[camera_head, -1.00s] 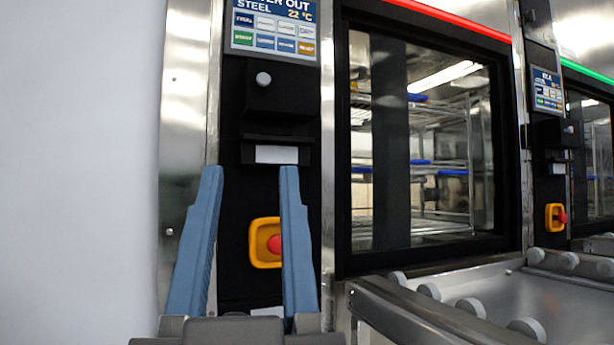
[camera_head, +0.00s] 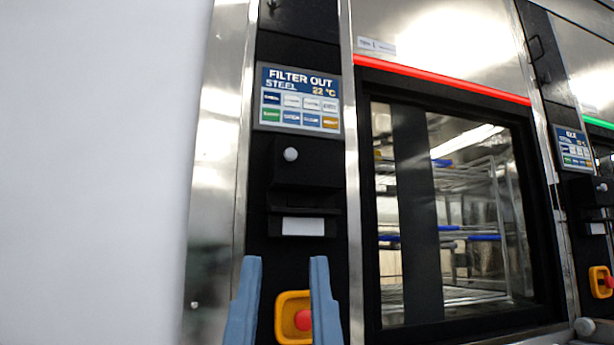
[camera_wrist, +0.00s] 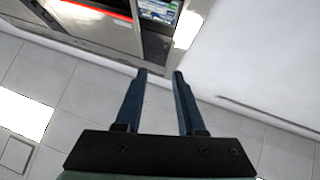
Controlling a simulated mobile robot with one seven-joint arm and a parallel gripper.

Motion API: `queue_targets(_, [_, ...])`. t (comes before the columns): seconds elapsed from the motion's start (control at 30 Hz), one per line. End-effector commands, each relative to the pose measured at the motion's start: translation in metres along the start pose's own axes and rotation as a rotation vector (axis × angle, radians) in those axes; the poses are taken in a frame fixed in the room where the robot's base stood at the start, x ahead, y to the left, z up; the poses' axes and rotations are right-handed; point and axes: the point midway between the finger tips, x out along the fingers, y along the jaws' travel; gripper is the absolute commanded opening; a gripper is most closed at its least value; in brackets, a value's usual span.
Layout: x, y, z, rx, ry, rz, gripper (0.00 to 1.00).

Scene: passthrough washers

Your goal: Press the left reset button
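The left washer's control column (camera_head: 262,200) is black and carries a display panel (camera_head: 299,100) reading "FILTER OUT STEEL 22 °C" with several coloured keys. Below it are a round white knob (camera_head: 290,154), a white label (camera_head: 303,226) and a red button (camera_head: 304,319) in a yellow surround. The key lettering is too small to tell which one says reset. My gripper (camera_head: 284,262) is open and empty, its blue fingers upright in front of the lower column. The right finger partly covers the yellow surround. In the wrist view my gripper (camera_wrist: 160,73) points toward the washer, with the display (camera_wrist: 159,10) beyond it.
A glass washer door (camera_head: 460,210) with a red light strip above stands right of the column. A second washer panel (camera_head: 575,148) and another red button (camera_head: 609,281) are farther right. A white wall (camera_head: 90,170) bounds the left. Grey tiled floor (camera_wrist: 75,140) shows in the wrist view.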

Motion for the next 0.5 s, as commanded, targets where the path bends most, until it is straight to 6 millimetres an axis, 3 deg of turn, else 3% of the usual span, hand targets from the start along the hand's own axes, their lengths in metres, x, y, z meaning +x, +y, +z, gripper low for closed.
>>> queue_targets(0.03, [0.0, 0.0, 0.0, 0.0, 0.0, 0.0, 0.27])
queue_targets(0.2, [0.0, 0.0, 0.0, 0.0, 0.0, 0.0, 0.0])
queue_targets(0.5, [0.0, 0.0, 0.0, 0.0, 0.0, 0.0, 0.0])
